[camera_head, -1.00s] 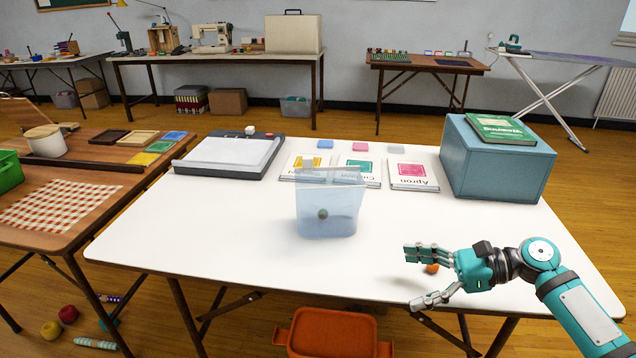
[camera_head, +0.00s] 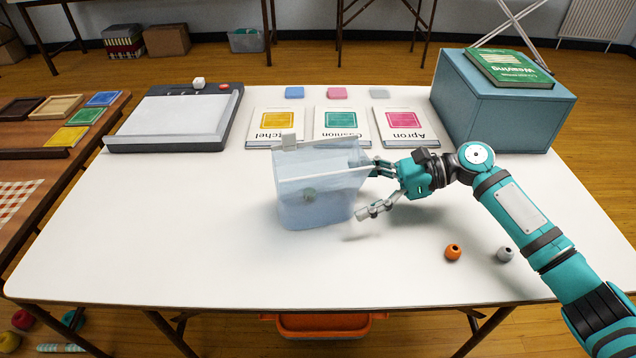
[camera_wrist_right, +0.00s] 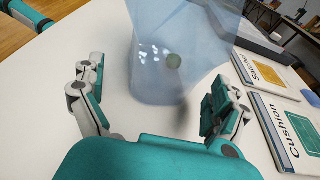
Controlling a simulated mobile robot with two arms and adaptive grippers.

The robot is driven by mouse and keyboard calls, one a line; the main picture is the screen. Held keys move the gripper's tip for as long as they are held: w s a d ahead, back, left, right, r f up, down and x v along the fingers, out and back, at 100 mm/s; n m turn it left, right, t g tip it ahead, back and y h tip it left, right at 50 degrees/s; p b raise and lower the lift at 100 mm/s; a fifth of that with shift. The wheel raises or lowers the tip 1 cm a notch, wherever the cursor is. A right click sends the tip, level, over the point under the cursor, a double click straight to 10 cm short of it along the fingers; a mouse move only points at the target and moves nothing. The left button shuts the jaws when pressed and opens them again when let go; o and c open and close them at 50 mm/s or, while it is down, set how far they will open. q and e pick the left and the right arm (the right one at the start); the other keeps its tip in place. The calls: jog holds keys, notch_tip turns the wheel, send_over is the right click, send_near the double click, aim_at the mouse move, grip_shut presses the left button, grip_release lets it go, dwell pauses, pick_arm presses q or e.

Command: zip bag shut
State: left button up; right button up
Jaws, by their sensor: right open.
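The clear bluish bag (camera_head: 322,205) stands upright near the middle of the white table, with a round greenish thing (camera_head: 309,195) inside. A small pale block (camera_head: 289,142), perhaps the zip slider, sits at the left end of its top edge. I cannot tell how far the zip is closed. My right gripper (camera_head: 369,190) is open beside the bag's right side, fingers pointing at it. In the right wrist view the bag (camera_wrist_right: 185,85) stands ahead of the spread fingers (camera_wrist_right: 155,88), with nothing held between them. My left gripper is not in view.
An orange bead (camera_head: 453,252) and a grey bead (camera_head: 505,254) lie near the front right. Several pattern booklets (camera_head: 342,126) lie behind the bag. A blue box (camera_head: 500,110) stands back right, a paper trimmer (camera_head: 175,118) back left. The front left tabletop is clear.

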aim_at(322, 197)
pick_arm(q)
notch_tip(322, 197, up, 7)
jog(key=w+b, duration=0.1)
jog(key=b, duration=0.1)
pick_arm(e)
jog(key=x, duration=0.4)
jog(key=shift+f, duration=0.1)
jog(key=p+x, duration=0.2)
jog(key=x, duration=0.1)
jog(key=shift+a+p, duration=0.1)
jog(key=shift+p, duration=0.25)
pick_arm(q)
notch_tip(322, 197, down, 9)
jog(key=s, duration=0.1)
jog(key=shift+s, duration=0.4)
pick_arm(e)
jog(key=shift+a, duration=0.3)
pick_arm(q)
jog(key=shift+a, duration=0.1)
pick_arm(e)
jog(key=c, duration=0.5)
